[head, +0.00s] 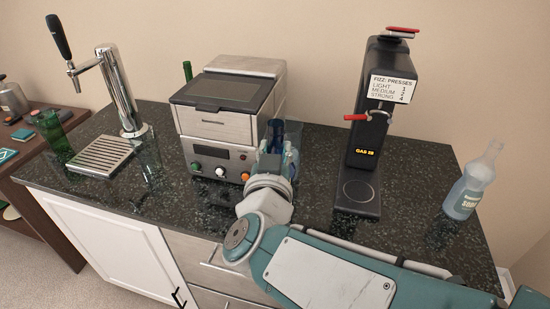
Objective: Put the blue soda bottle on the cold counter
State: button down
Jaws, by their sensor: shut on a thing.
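My gripper (275,160) is in the middle of the head view, in front of the boxy steel machine and over the dark speckled counter (318,160). It is shut on a blue bottle (276,132), whose upper part shows between the fingers. The arm hides most of this bottle, so I cannot tell whether its base touches the counter. A second bottle, pale and clear with a teal label reading "SODA" (470,181), stands upright near the counter's right end, apart from my gripper. No sign marks the counter as cold.
The steel machine (214,155) stands just behind my gripper. A black fizz dispenser (375,125) is to the right. A beer tap (122,95), drip tray (103,155) and green glass (53,133) are at left. Bare counter lies between dispenser and pale bottle.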

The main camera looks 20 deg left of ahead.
jog(key=w+a+f, duration=0.3)
jog(key=w+f, duration=0.2)
jog(key=f, duration=0.4)
jog(key=shift+w+a+f, duration=0.25)
jog(key=shift+w+a, duration=0.05)
jog(key=shift+a, duration=0.05)
jog(key=shift+f, duration=0.1)
jog(key=shift+c, duration=2)
grip_release()
jog(key=shift+f, duration=0.1)
jog(key=v, duration=1.2)
jog(key=shift+r, duration=0.2)
